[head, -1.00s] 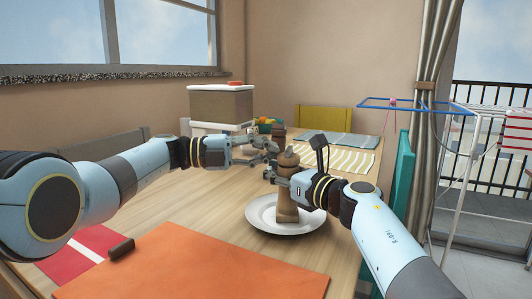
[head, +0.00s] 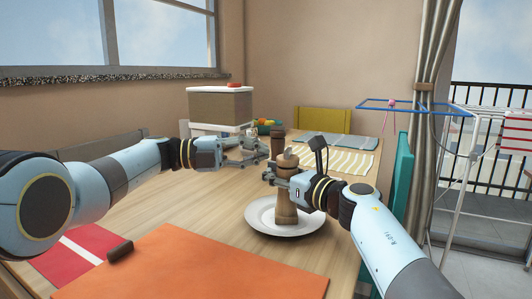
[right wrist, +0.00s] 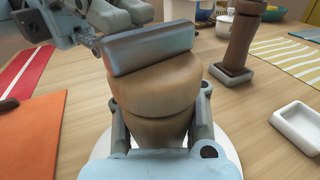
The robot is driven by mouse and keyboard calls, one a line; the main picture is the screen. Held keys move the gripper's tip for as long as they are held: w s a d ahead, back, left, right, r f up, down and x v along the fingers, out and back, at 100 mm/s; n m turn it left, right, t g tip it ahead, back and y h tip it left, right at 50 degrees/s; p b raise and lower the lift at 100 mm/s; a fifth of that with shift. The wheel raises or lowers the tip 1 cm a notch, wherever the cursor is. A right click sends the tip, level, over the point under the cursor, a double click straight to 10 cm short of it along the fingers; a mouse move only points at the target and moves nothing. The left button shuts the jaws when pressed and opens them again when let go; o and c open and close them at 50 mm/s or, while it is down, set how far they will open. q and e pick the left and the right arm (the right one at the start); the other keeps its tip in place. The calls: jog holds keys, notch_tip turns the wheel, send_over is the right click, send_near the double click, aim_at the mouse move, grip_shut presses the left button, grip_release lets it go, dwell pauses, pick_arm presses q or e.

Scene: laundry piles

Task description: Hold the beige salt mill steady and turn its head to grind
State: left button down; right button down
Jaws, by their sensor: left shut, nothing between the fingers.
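The beige salt mill (head: 287,204) stands upright on a white plate (head: 253,219). My right gripper (head: 277,180) is around its body, and in the right wrist view the fingers flank the mill (right wrist: 160,85) on both sides. My left gripper (head: 254,147) is shut and empty, left of the mill's head in the head view. In the right wrist view my left gripper (right wrist: 125,40) reaches in from the upper left, and a grey finger overlaps the top of the mill's head. I cannot tell whether it touches.
A darker brown mill (right wrist: 240,42) stands behind the beige one. A small white dish (right wrist: 298,126) lies to its right. An orange mat (head: 195,265) covers the near table. Striped mats (head: 335,160) and a box (head: 221,106) are farther back.

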aim_at(288, 158)
pick_arm(q)
jog(key=s+a, duration=0.2)
jog(key=a, duration=0.8)
jog(key=w+a+r+n+t+y, duration=0.3)
jog(key=w+a+r+n+t, duration=0.65)
jog(key=n+t, duration=0.65)
jog(key=a+f+n+t+y, duration=0.1)
jog(key=a+n+t+y, duration=0.3)
jog(key=a+n+y, duration=1.15)
jog(key=s+d+f+n+g+h, duration=0.2)
jog(key=d+f+n+g+h, duration=0.3)
jog(key=d+f+n, duration=0.55)
jog(key=s+d+r+m+g+h, duration=0.1)
jog(key=s+d+r+g+h, duration=0.2)
jog(key=s+d+g+h, duration=0.7)
jog(key=w+d+t, duration=0.1)
jog(key=d+t, duration=0.1)
jog(key=d, duration=1.4)
jog(key=shift+w+d+h, duration=0.25)
jog(key=shift+w+h, duration=0.1)
